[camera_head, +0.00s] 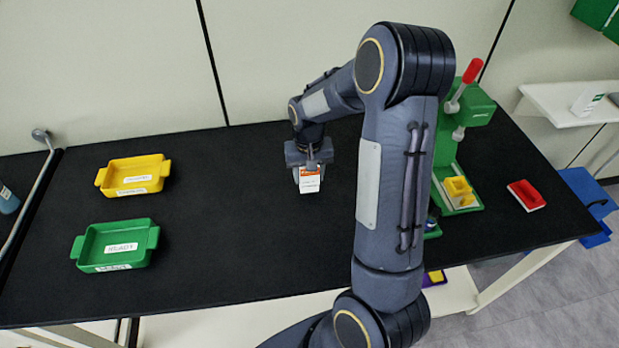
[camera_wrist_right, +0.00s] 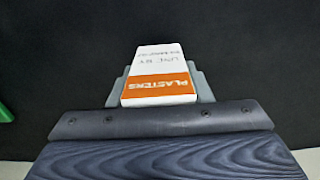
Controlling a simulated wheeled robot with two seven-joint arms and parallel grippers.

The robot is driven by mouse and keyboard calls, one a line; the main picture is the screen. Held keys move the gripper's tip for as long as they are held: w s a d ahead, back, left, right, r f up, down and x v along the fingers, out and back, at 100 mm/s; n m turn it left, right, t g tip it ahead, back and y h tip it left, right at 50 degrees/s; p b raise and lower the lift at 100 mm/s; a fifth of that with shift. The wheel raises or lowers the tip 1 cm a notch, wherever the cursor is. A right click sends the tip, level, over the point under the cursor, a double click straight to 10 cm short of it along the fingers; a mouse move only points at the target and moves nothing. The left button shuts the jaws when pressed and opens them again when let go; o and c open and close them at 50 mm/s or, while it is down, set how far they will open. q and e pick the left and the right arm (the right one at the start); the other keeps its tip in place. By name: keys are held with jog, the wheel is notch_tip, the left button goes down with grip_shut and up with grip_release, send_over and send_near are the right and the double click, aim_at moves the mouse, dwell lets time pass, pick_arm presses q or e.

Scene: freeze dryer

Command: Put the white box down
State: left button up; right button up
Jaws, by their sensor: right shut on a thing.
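The white box (camera_head: 309,182) has an orange band and hangs at the tips of my right gripper (camera_head: 309,164) in the head view. In the right wrist view the white box (camera_wrist_right: 160,62) shows an orange band reading "PLASTERS", and it sits between the grey fingers of my right gripper (camera_wrist_right: 160,90). The gripper is shut on it. The box is over the middle of the black table top (camera_head: 250,230); I cannot tell whether it touches the surface. My left gripper is not in view.
A yellow tray (camera_head: 112,188) and a green tray (camera_head: 92,248) stand on the left of the table. The table is clear between the trays and my right arm.

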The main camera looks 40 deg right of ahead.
aim_at(309, 181)
notch_tip(309, 181, down, 3)
jog(key=shift+d+r, duration=0.1)
jog(key=shift+r, duration=0.05)
jog(key=shift+f, duration=0.2)
jog(key=o, duration=1)
jog(key=shift+r, duration=0.1)
